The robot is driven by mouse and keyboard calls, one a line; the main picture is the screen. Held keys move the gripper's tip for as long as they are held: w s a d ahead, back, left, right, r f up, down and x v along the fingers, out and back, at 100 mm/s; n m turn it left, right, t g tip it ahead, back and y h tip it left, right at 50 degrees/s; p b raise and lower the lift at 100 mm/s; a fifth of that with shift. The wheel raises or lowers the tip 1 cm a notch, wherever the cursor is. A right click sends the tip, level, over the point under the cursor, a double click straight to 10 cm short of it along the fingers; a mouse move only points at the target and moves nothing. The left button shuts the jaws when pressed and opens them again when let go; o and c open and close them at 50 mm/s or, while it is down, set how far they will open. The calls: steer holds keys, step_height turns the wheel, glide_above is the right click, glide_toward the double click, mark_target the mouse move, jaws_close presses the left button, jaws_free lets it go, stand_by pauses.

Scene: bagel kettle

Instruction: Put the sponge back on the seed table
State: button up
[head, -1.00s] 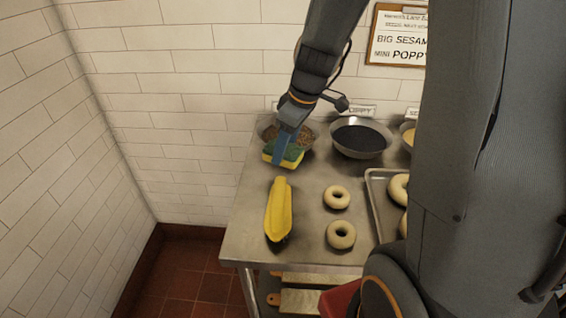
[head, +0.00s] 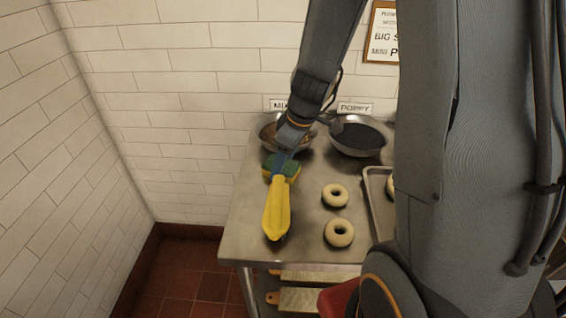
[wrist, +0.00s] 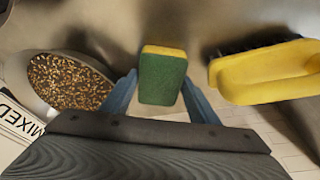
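The sponge, green with a yellow layer, shows between my fingers in the wrist view (wrist: 162,78) and in the head view (head: 283,168). My gripper (head: 282,158) has its blue fingers against the two sides of the sponge (wrist: 162,90). The sponge is over the back left part of the steel seed table (head: 245,225), in front of the mixed-seed bowl (head: 287,137). I cannot tell whether it touches the tabletop.
A yellow-handled brush (head: 277,210) lies just in front of the sponge; it is to the right in the wrist view (wrist: 265,75). Two bagels (head: 335,195) (head: 340,232), a poppy bowl (head: 358,138) and a tray (head: 372,205) stand right. Bare tabletop lies left of the brush.

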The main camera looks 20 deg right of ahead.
steer(key=shift+r, duration=0.1)
steer(key=v, duration=1.2)
steer(key=shift+a+r, duration=0.1)
stand_by(0.4)
